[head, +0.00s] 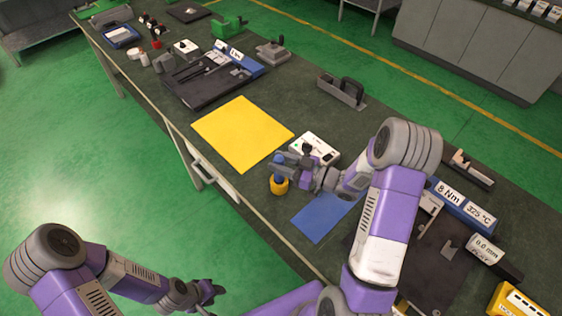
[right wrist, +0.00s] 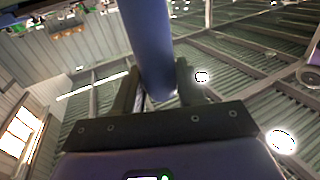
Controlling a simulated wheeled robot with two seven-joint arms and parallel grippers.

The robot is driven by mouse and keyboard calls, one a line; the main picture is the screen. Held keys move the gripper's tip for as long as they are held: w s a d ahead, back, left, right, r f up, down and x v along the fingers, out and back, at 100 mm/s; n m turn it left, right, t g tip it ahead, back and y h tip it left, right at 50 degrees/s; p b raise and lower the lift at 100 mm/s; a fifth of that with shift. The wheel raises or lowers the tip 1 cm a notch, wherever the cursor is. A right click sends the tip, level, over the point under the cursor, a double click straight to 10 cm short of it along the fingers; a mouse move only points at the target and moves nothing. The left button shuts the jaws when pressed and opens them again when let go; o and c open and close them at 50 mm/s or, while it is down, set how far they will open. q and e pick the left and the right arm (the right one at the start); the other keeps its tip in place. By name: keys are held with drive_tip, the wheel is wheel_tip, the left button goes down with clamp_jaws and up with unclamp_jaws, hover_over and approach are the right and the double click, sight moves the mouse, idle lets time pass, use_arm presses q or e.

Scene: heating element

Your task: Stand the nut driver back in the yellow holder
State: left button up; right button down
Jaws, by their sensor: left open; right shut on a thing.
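The nut driver (head: 279,161) shows a blue handle at my right gripper (head: 287,165) in the head view. My right gripper is shut on it, and the blue handle also shows between the fingers in the right wrist view (right wrist: 150,50). The yellow holder (head: 279,187) stands on the bench right below the gripper, with blue visible at its top. Whether the driver's lower end is seated in it I cannot tell. My left gripper (head: 208,293) is open and empty, away from the bench at the bottom of the head view.
A yellow mat (head: 242,133) lies left of the holder and a blue mat (head: 322,217) to its right. A white box (head: 316,149) sits just behind my right gripper. A dark tray with tools (head: 205,80) lies farther back. The bench's front edge is close to the holder.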

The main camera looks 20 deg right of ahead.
drive_tip(key=c, duration=0.6)
unclamp_jaws()
drive_tip(key=shift+o, duration=0.2)
drive_tip(key=v, duration=0.7)
drive_tip(key=shift+s+d, duration=0.2)
drive_tip(key=shift+s, duration=0.05)
drive_tip(key=shift+r, duration=0.1)
